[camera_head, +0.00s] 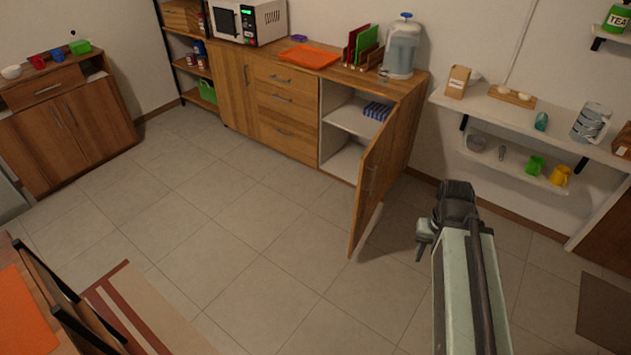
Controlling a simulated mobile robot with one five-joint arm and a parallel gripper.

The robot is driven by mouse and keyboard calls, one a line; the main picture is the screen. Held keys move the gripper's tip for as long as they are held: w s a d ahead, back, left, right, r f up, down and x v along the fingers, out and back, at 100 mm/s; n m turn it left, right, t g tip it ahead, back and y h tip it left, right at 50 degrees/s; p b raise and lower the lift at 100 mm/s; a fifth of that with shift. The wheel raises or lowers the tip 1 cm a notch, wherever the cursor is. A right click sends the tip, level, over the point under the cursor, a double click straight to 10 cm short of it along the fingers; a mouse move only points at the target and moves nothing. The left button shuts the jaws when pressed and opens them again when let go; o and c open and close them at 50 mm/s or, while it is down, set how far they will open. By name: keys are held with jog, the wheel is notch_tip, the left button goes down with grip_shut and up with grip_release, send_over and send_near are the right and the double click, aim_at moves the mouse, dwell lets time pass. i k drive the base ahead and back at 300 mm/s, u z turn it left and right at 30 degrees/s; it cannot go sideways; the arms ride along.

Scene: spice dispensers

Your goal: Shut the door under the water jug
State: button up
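The water jug (402,50), clear with a blue top, stands on the right end of the wooden counter. The cabinet door (377,174) below it stands wide open, swung out into the room, with a handle on its face. The open cabinet shows white shelves (350,119) and a blue striped item (377,111) on the upper one. My gripper (424,240) is to the right of the door, apart from it, above the tiled floor. The fingers are small and dark, and I cannot tell whether they are open.
A white wall shelf (540,125) and a lower shelf (518,168) with cups are at the right. An orange tray (309,57) and a microwave (248,20) sit on the counter. A chair (67,302) and table are at the lower left. The middle floor (225,210) is clear.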

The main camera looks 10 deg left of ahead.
aim_at(373, 160)
jog(key=u, duration=0.25)
jog(key=i, duration=1)
